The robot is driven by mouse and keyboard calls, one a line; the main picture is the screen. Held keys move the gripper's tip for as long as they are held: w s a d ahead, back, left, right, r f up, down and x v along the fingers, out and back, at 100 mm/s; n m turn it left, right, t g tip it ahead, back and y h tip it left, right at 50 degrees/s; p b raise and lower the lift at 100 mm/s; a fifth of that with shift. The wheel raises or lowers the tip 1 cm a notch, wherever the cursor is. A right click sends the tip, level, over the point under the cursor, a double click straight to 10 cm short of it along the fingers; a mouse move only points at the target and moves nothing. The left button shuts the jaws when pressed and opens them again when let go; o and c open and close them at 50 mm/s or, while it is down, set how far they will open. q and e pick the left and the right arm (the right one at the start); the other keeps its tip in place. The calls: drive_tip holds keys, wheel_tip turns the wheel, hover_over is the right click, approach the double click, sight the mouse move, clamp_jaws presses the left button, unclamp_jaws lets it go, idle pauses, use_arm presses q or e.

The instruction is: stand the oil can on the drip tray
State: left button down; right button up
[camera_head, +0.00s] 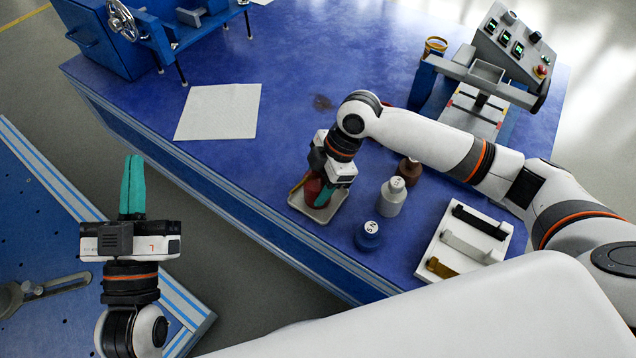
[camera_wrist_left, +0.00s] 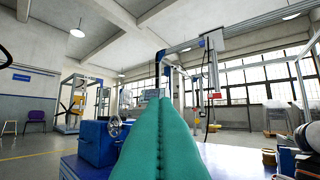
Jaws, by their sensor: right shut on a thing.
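The oil can (camera_head: 312,190) is dark red, with a thin orange-brown part sticking out at its left. It is upright over the pale square drip tray (camera_head: 333,211), within the tray's outline. I cannot tell whether its base touches the tray. My right gripper (camera_head: 322,189) comes down from above and is shut on the can, hiding much of it. My left gripper (camera_head: 132,160) has its teal fingers together, empty, raised away from the can at the left. Its fingers also fill the middle of the left wrist view (camera_wrist_left: 160,120).
Near the tray stand a grey-white bottle (camera_head: 391,198), a blue bottle (camera_head: 368,236) and a brown bottle (camera_head: 409,170). A white tray (camera_head: 425,276) with several bars lies at the right. A white sheet (camera_head: 218,112) lies behind left. The blue table between is clear.

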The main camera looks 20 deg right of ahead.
idle(0.3)
drive_tip(key=o, duration=1.3)
drive_tip(key=shift+f, duration=0.1)
drive_tip(key=shift+d+r, duration=0.1)
drive_tip(key=shift+r, duration=0.3)
drive_tip(key=p+v, duration=0.2)
drive_tip(key=v, duration=0.3)
drive_tip(key=shift+r, duration=0.15)
use_arm(q)
drive_tip(key=s+a+f+g+y+p, duration=0.1)
drive_tip(key=s+a+f+g+y, duration=0.1)
drive_tip(key=f+g, duration=0.4)
drive_tip(key=s+a+f+g+y+p, duration=0.1)
drive_tip(key=s+f+g+y, duration=0.1)
drive_tip(key=f+g, duration=0.4)
drive_tip(key=shift+a+f+n+p, duration=0.3)
drive_tip(key=shift+a+f+p, duration=0.05)
drive_tip(key=shift+f, duration=1.5)
use_arm(e)
drive_tip(key=v, duration=0.6)
